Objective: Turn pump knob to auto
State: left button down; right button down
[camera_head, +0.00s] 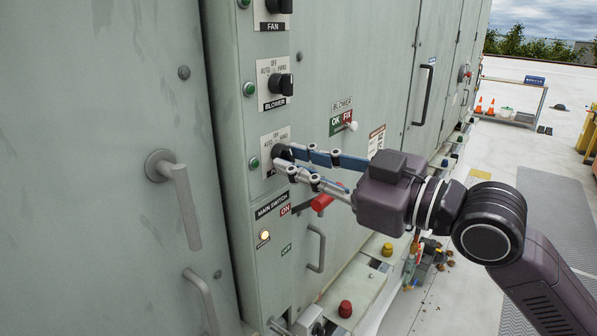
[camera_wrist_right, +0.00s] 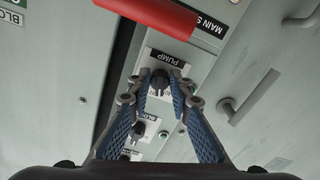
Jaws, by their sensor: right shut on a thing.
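The pump knob (camera_head: 279,151) is a dark rotary knob on a white plate, below the blower knob on the grey cabinet's control column. My right gripper (camera_head: 286,160) reaches it from the right, with its fingertips closed around it. In the right wrist view, the pump knob (camera_wrist_right: 160,79) appears upside down between the blue-padded fingers of the right gripper (camera_wrist_right: 164,86), under the PUMP label (camera_wrist_right: 166,58). The fingers cover much of the plate, so I cannot tell which position the knob points to. My left gripper is not in view.
The blower knob (camera_head: 281,84) and fan knob (camera_head: 279,6) sit above. Below are the main switch label (camera_head: 271,207) and its red handle (camera_head: 322,202), close under my right gripper. A large door handle (camera_head: 178,195) sticks out at left. Open roof floor lies at right.

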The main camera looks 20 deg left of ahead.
jog(key=n+b, duration=0.1)
jog(key=n, duration=0.2)
jog(key=shift+w, duration=0.1)
jog(key=shift+r+n+b, duration=0.1)
jog(key=shift+n+b, duration=0.25)
jog(key=shift+n, duration=0.35)
jog(key=c, duration=1.8)
grip_release()
jog(key=shift+o, duration=0.2)
jog(key=shift+d, duration=0.15)
jog(key=v, duration=1.2)
